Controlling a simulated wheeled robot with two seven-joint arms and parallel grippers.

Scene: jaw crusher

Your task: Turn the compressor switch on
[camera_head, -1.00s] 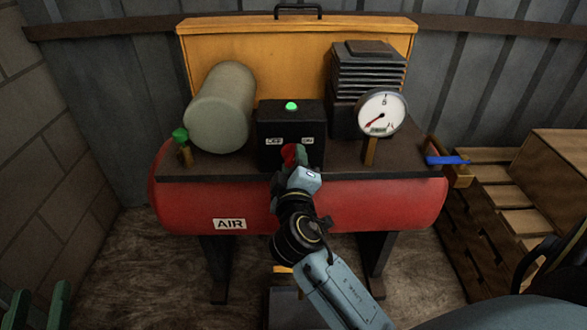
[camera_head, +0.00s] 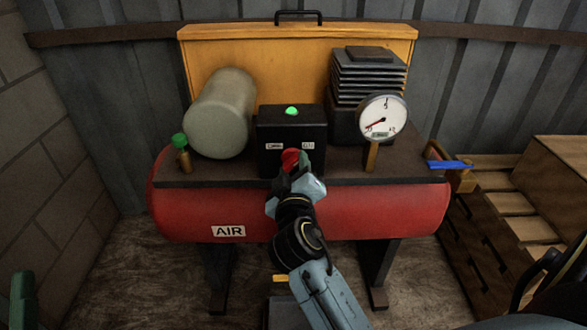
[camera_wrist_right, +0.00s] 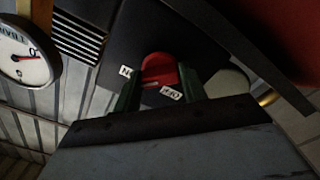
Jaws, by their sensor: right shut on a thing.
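The compressor is a red air tank (camera_head: 330,208) with a dark top plate. A black switch box (camera_head: 274,130) stands at its middle, with a lit green lamp (camera_head: 291,111) on top. The red switch knob (camera_head: 290,158) is on the box's front, between two small white labels. My right gripper (camera_head: 297,172) is at the knob, partly hiding it. In the right wrist view my right gripper (camera_wrist_right: 160,85) has its fingers on both sides of the red knob (camera_wrist_right: 159,70), shut on it.
A pressure gauge (camera_head: 383,119) stands right of the box. A grey cylinder (camera_head: 221,112) and a green-topped valve (camera_head: 180,146) are on the left. A blue-handled valve (camera_head: 449,165) is at the right end. Wooden pallets (camera_head: 505,207) stand at the right.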

